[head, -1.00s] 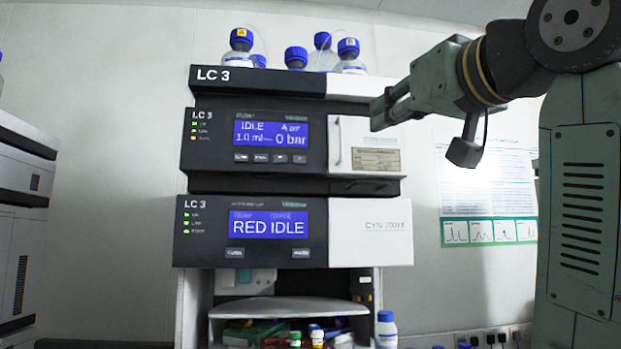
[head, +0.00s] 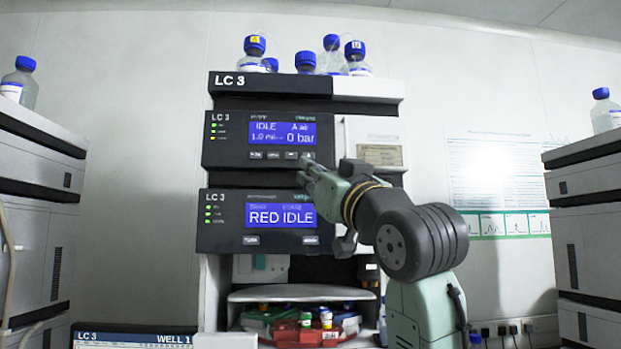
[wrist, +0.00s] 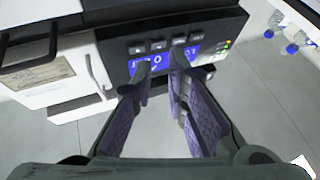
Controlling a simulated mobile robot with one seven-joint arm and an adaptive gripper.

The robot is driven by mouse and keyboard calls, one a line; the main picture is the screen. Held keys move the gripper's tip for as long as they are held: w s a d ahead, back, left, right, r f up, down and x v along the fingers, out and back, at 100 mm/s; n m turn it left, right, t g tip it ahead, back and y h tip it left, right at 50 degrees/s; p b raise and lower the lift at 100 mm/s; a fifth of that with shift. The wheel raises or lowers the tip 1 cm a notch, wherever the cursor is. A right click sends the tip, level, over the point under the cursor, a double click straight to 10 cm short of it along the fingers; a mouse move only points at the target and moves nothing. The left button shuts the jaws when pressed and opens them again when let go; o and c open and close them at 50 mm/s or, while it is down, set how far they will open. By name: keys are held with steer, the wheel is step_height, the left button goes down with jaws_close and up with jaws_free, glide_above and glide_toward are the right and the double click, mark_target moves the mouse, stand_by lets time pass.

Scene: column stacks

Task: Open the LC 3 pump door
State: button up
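The LC 3 pump is the upper module of the stack, with a dark front and a blue screen (head: 277,133) reading IDLE and 0 bar. Its white door (head: 375,130) is at the right of the screen and looks shut. In the wrist view, which is turned over, the door (wrist: 62,90) is at the left with its slim vertical handle (wrist: 97,77). My gripper (head: 306,172) is in front of the pump's lower edge. In the wrist view my gripper (wrist: 162,65) is open and empty, its fingers over the dark panel, beside the handle and apart from it.
A second module with a RED IDLE screen (head: 281,215) sits below. Blue-capped bottles (head: 331,58) stand on top of the stack. Other instrument stacks stand at the left (head: 35,200) and right (head: 590,230).

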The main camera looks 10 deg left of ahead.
steer(key=shift+s+a+f, duration=0.1)
steer(key=shift+a+f, duration=0.1)
steer(key=shift+a, duration=0.3)
